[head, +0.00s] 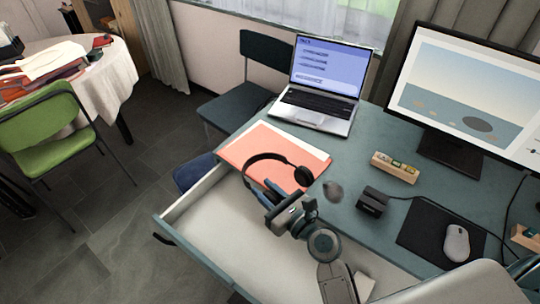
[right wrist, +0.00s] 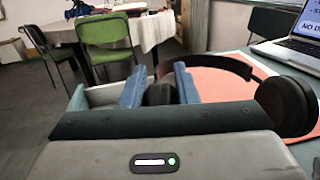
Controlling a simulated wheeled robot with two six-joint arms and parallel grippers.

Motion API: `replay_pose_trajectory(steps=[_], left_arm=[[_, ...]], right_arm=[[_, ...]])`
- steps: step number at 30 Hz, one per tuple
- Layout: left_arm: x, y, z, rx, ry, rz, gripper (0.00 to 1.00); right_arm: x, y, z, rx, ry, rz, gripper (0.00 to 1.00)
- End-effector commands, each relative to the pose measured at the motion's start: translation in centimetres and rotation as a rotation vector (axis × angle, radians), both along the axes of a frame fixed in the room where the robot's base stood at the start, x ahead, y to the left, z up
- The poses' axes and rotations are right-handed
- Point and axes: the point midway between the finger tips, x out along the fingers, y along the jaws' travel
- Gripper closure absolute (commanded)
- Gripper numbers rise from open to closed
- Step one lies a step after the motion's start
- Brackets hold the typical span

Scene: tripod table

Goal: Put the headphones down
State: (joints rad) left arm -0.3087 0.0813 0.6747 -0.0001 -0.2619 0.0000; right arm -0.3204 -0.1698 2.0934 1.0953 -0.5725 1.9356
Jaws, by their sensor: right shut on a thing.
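The black headphones (head: 265,157) are at the desk's front edge, over the coral folder (head: 250,146) and beside the open drawer. Their free ear cup (head: 303,176) appears over the folder's corner; whether it touches is unclear. My right gripper (head: 272,194) is shut on the other ear cup, above the drawer's edge. In the right wrist view the blue fingers (right wrist: 159,88) stand on either side of the held ear cup (right wrist: 160,94), and the headband (right wrist: 232,66) arches right to the free cup (right wrist: 287,103). My left gripper is not in view.
The laptop (head: 318,85), monitor (head: 465,95), small wooden tray (head: 395,167), black box (head: 372,201) and mouse (head: 456,243) stand on the desk (head: 350,150). The pale drawer (head: 215,225) is pulled out below. A dark chair (head: 235,105) stands behind.

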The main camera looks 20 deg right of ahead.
Motion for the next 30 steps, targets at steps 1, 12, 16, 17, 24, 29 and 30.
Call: replay_pose_trajectory(steps=[1, 12, 16, 17, 24, 29, 30], left_arm=[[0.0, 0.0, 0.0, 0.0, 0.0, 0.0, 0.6], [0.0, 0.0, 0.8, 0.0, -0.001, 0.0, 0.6], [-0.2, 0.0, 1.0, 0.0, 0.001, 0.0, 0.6], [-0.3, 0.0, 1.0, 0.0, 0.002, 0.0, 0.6], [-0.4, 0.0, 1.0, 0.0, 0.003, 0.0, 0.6], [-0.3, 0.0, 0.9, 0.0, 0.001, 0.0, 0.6], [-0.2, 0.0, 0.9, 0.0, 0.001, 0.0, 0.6]], right_arm=[[0.0, 0.0, 0.0, 0.0, -0.001, -0.001, 1.0], [4.8, -0.8, -0.1, -0.004, -0.004, -0.001, 1.0], [8.3, -1.4, -0.5, -0.001, -0.003, -0.002, 1.0], [9.0, -1.6, -0.6, -0.001, -0.003, -0.002, 1.0], [13.4, -2.3, -1.2, 0.0, -0.001, -0.003, 1.0], [14.6, -2.5, -1.3, 0.001, -0.002, -0.003, 1.0], [15.1, -2.5, -1.3, 0.001, -0.002, -0.003, 1.0]])
